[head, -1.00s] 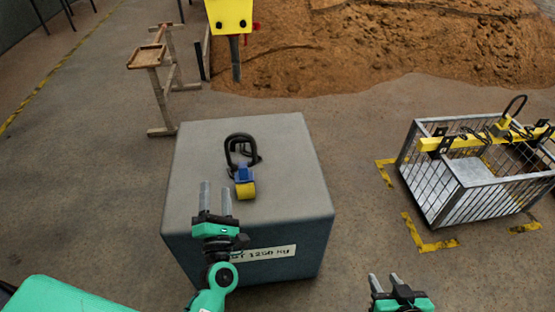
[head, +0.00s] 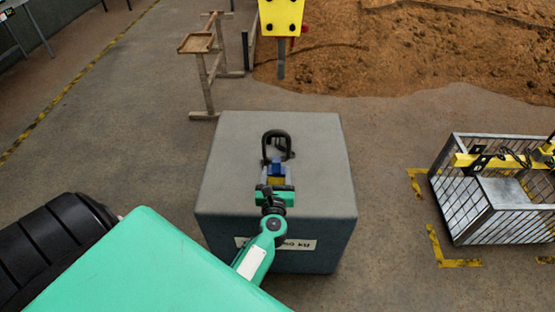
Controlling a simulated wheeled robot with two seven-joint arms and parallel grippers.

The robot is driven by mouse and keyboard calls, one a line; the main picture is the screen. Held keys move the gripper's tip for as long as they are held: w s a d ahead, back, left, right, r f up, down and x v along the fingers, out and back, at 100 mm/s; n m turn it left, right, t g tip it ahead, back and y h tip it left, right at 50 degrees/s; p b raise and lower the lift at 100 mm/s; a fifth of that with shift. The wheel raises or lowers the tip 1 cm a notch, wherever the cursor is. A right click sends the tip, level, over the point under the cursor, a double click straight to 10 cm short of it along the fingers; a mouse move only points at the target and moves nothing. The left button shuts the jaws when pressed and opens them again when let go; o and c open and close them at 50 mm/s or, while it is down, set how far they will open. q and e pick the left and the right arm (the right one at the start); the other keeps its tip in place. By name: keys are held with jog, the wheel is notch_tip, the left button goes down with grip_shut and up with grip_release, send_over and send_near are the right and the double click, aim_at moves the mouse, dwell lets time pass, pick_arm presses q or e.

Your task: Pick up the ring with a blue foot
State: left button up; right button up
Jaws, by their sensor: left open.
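The ring (head: 276,133) is a black loop with a blue foot (head: 278,167) and a yellow part at its near end. It is on top of the large grey block (head: 225,165), near the middle. My left gripper (head: 277,171) is open, its two fingers reaching from the near side to either side of the blue and yellow foot. I cannot tell whether the fingers touch it. The gripper body partly hides the yellow part. My right gripper is out of view.
A metal cage (head: 470,195) with yellow fittings stands on the floor at the right, inside yellow floor marks. A wooden stand (head: 205,70) and a yellow box on a post (head: 281,16) are behind the block. A brown soil heap (head: 440,45) lies at the back.

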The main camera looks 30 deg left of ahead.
aim_at(277, 159)
pick_arm(q)
jog(key=shift+x, duration=3.25)
jog(key=shift+f, duration=0.15)
grip_shut()
